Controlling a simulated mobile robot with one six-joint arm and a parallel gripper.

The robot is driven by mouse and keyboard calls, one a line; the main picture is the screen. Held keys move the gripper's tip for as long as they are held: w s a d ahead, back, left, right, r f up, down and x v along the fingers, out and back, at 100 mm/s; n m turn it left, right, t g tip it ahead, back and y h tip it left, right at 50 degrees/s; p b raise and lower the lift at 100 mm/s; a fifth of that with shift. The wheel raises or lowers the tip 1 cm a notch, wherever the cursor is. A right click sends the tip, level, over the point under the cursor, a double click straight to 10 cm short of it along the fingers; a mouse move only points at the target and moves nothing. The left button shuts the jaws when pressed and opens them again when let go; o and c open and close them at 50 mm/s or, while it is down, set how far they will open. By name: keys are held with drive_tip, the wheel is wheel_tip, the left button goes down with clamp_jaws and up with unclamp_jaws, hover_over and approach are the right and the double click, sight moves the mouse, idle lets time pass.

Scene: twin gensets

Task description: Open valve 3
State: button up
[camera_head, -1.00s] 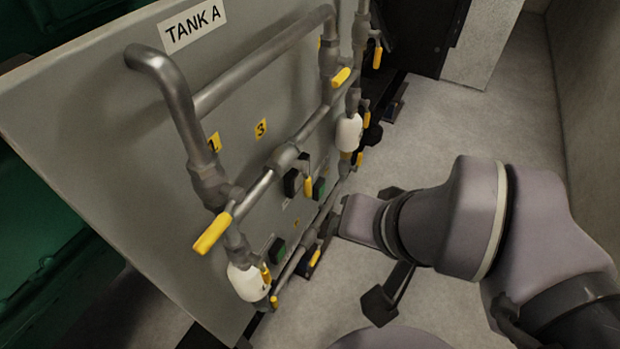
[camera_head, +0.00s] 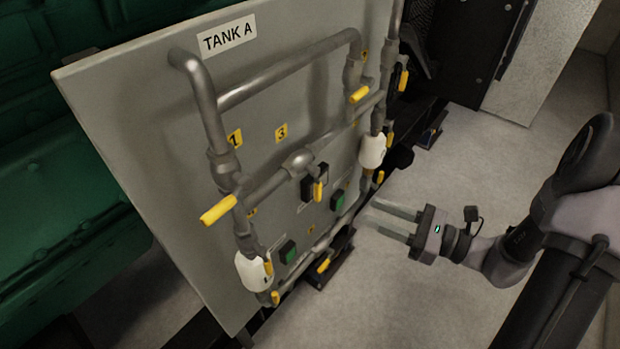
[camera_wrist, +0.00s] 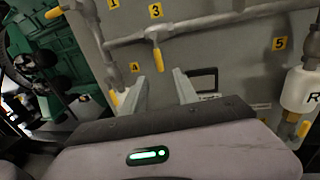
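The yellow label 3 (camera_head: 281,132) is on the grey TANK A panel, above a horizontal pipe. The valve below it (camera_head: 298,160) has a yellow handle (camera_head: 318,190) that hangs down, across the pipe's line. In the wrist view the label 3 (camera_wrist: 155,11) and the yellow handle (camera_wrist: 157,58) are at the upper middle, beyond the fingertips. My gripper (camera_head: 372,214) is open, with two parallel fingers pointing left toward the panel. It is to the right of the handle and apart from it. In the wrist view my gripper (camera_wrist: 160,74) has nothing visible between its fingers.
Other yellow handles surround valve 3, including one at valve 1 (camera_head: 219,210) and one at upper right (camera_head: 359,94). White canisters (camera_head: 254,270) (camera_head: 372,150) sit on the pipes. Green buttons (camera_head: 288,252) are on the panel. Grey floor (camera_head: 410,290) is open to the right.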

sight(317, 186)
drive_tip(key=b+x, duration=0.2)
drive_tip(key=x, duration=1.5)
drive_tip(key=shift+b, duration=0.3)
drive_tip(key=shift+s+a, duration=0.1)
drive_tip(key=shift+s, duration=0.05)
clamp_jaws()
